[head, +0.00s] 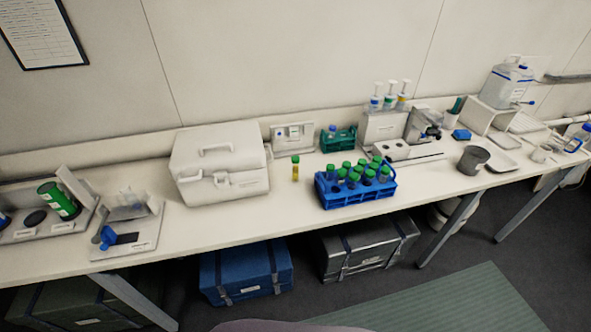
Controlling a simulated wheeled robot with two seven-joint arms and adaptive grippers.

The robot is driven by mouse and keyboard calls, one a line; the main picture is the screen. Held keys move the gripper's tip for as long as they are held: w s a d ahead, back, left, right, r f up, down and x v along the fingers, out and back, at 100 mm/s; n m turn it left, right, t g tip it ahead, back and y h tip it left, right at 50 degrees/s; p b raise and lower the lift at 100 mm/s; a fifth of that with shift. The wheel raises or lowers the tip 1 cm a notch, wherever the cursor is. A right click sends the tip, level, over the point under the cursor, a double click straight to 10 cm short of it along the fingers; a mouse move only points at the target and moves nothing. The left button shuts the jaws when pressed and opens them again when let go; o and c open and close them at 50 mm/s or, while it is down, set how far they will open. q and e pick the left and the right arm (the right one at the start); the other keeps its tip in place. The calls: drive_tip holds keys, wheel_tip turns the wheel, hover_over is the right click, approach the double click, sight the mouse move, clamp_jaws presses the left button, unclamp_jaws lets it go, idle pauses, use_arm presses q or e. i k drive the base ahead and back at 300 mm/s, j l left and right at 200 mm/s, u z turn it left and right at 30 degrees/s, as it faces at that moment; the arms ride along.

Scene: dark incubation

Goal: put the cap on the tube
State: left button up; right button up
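A small tube with yellow contents (295,173) stands upright on the bench, between the white cooler box and the blue rack. A green cap (295,158) shows at its top; at this size I cannot tell whether it is seated or only resting there. Several other green-capped tubes (368,176) stand in the blue rack (350,198) to the right. No separate loose cap can be made out. Neither of my grippers is in view.
A white cooler box (222,188) stands left of the tube. A teal rack (338,141) is behind the blue rack, and a dark grey cup (473,160) is farther right. Bare bench (275,215) lies in front of the tube. Cases sit below the bench.

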sight(294, 167)
drive_tip(key=i+j+z, duration=0.2)
drive_tip(key=j, duration=0.25)
drive_tip(key=i+j+z, duration=0.2)
drive_tip(key=j, duration=0.25)
drive_tip(key=j+z, duration=0.2)
drive_tip(key=j, duration=0.3)
